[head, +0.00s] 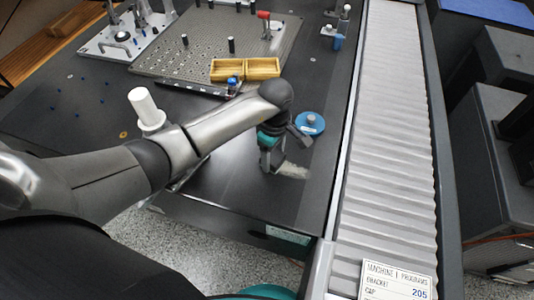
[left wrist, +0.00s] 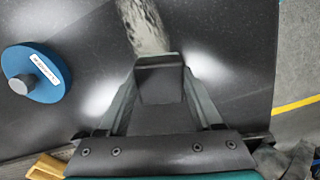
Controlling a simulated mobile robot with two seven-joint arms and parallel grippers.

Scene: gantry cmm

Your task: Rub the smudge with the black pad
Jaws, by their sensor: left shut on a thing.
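My left gripper (head: 268,165) is low over the near part of the dark table. It is shut on the black pad (left wrist: 159,82), which sits between the two fingers in the left wrist view. The smudge (head: 293,171) is a pale, streaky patch on the table just right of the gripper. In the left wrist view the smudge (left wrist: 148,28) starts right at the pad's far edge, and part of it may be hidden under the pad. I cannot tell whether the pad touches the table. My right gripper is in neither view.
A blue disc with a grey knob (head: 310,124) stands close behind the gripper. A yellow two-part tray (head: 246,69) and a perforated plate (head: 190,58) lie farther back. A ribbed grey cover (head: 390,150) runs along the right. The table's front edge is near.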

